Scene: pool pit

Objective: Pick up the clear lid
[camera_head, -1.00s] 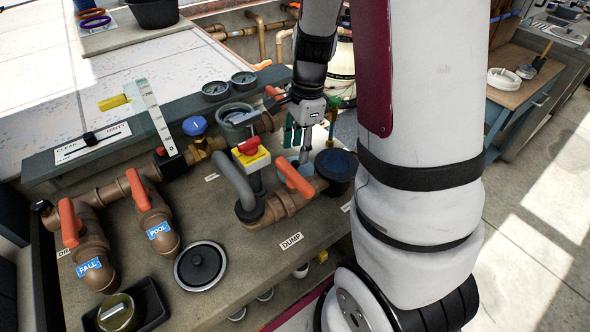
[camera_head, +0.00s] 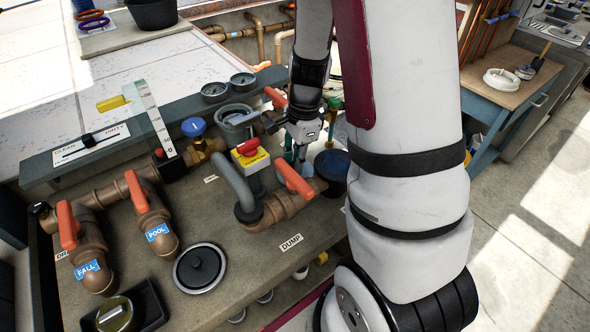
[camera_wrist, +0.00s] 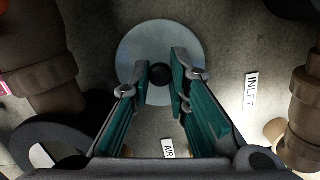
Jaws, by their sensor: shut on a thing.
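The clear lid (camera_wrist: 160,42) is a round, see-through pale disc with a small black knob (camera_wrist: 160,75) at its centre. In the wrist view it lies below my gripper (camera_wrist: 161,77), over the grey bench top. The two green-padded fingers stand on either side of the knob, and my gripper is shut on the lid there. In the head view my gripper (camera_head: 300,153) points down among the pipes behind the red-handled valve. The lid is mostly hidden there, and I cannot tell whether it is clear of the bench.
Brown pipes with orange handles (camera_head: 294,180) and a grey curved hose (camera_head: 236,182) stand close in front of my gripper. A dark pipe cap (camera_head: 332,165) is to its right.

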